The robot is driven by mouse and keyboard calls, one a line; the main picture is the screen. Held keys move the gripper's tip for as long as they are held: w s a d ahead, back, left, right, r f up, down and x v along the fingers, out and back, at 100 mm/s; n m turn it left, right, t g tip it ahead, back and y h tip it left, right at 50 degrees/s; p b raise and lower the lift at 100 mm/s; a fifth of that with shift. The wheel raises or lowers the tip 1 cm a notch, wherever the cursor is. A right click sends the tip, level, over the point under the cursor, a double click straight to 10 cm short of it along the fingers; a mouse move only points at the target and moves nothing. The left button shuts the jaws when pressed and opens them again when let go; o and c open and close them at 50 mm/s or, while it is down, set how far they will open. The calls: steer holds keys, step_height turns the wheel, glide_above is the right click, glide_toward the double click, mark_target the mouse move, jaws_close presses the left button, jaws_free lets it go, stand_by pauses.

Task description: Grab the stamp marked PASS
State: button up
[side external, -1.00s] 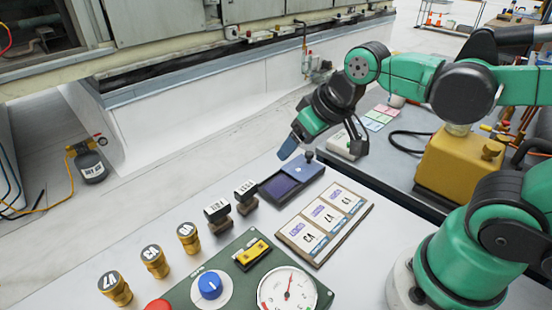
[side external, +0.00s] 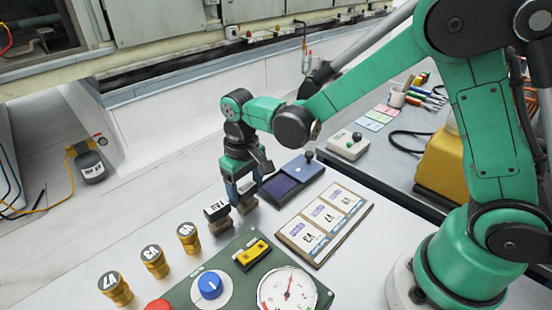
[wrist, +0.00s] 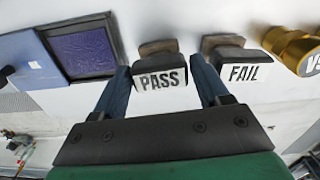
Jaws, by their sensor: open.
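The PASS stamp (wrist: 160,77) has a dark block with a white label and stands in the wrist view's upper middle. My gripper (wrist: 159,70) is open, with one blue finger on each side of the PASS stamp. I cannot tell whether either finger touches it. In the side external view my gripper (side external: 243,186) is down at the stamps, and the PASS stamp is partly hidden between the fingers. The FAIL stamp (wrist: 243,72) stands just right of it, close to the right finger. It also shows in the side external view (side external: 217,210).
An open ink pad (side external: 283,187) lies just beyond the stamps. Several brass caps (side external: 188,236) with labelled tops stand in a row at the front left. A card tray (side external: 324,222) and a green panel (side external: 237,285) with a gauge lie to the right and front.

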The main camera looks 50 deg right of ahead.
mark_target(248, 202)
steer(key=shift+f, duration=1.3)
steer(key=c, duration=0.9)
steer(key=shift+c, duration=0.2)
